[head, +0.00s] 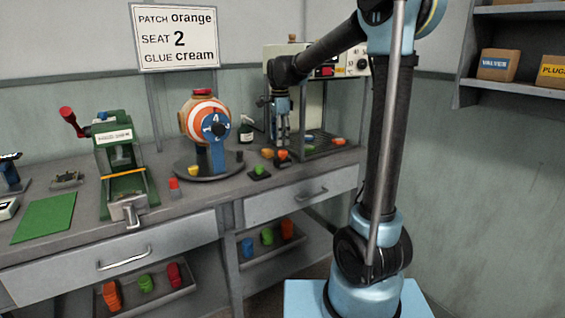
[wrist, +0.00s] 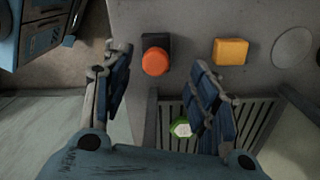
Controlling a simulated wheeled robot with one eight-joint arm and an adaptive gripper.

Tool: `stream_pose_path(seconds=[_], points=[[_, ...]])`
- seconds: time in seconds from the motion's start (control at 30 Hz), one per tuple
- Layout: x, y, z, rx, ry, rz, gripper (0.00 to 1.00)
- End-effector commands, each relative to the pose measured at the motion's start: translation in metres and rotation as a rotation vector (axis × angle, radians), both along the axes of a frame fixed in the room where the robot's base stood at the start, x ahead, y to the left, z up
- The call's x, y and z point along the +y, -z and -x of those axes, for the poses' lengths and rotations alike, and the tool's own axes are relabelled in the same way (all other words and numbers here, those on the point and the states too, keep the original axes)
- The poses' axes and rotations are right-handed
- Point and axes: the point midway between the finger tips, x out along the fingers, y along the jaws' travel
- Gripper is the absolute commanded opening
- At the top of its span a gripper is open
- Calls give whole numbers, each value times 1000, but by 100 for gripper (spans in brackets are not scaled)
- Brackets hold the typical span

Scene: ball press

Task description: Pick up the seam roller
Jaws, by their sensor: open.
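My gripper (head: 282,132) hangs pointing down over the bench in front of the open-framed machine at the back. In the wrist view my gripper (wrist: 160,62) is open, its two fingers wide apart with nothing held. A round orange piece on a small black block (wrist: 154,59) shows between the fingertips, below them; it seems to be the orange piece (head: 282,154) under my gripper in the head view. I cannot tell for sure which small item is the seam roller. A small green item on a black base (head: 260,172) stands nearer the front edge.
A yellow-orange block (wrist: 231,51) lies right of the orange piece, near a slatted tray (wrist: 250,121) and a green piece (wrist: 181,127). The framed machine's post (head: 324,110) stands close right of my gripper. A striped ball press (head: 205,128) and spray bottle (head: 246,131) stand left.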

Motion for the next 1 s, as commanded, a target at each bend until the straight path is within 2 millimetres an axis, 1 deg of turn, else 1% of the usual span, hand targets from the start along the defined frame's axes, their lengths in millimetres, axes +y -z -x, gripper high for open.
stream_pose_path(seconds=[0.1, 0.27, 0.37, 0.53, 0.6, 0.7, 1.0], points=[[0, 13, 0, 0, 0, 0, 54], [-1, 20, 0, 0, 0, 0, 54], [-3, 28, 0, 0, 0, 0, 54], [-9, 51, 0, 0, 0, 0, 54], [-8, 59, 0, 0, 0, 0, 54], [-9, 67, 0, 0, 0, 0, 54], [-9, 70, 0, 0, 0, 0, 54]])
